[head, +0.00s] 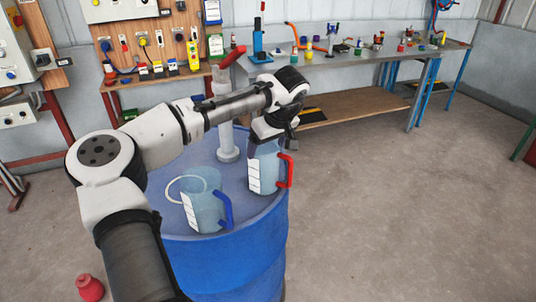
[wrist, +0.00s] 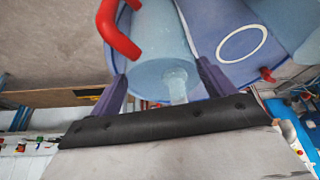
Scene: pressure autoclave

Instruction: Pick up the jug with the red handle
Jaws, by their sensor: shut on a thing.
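The jug with the red handle (head: 263,172) is pale blue and translucent, with white marks on its side. It is upright at the right part of the blue drum's top (head: 238,178); I cannot tell if its base touches the drum. Its red handle (head: 286,171) points right. My gripper (head: 266,143) is above it, with fingers hidden by the wrist in the head view. In the wrist view, my gripper (wrist: 162,73) has one dark finger on each side of the jug body (wrist: 152,45), shut on it. The red handle (wrist: 119,30) is outside the fingers.
A similar jug with a blue handle (head: 204,208) stands on the drum to the left, near a white ring (head: 176,187). A workbench (head: 345,62) with several small items runs along the wall. The floor at right is clear.

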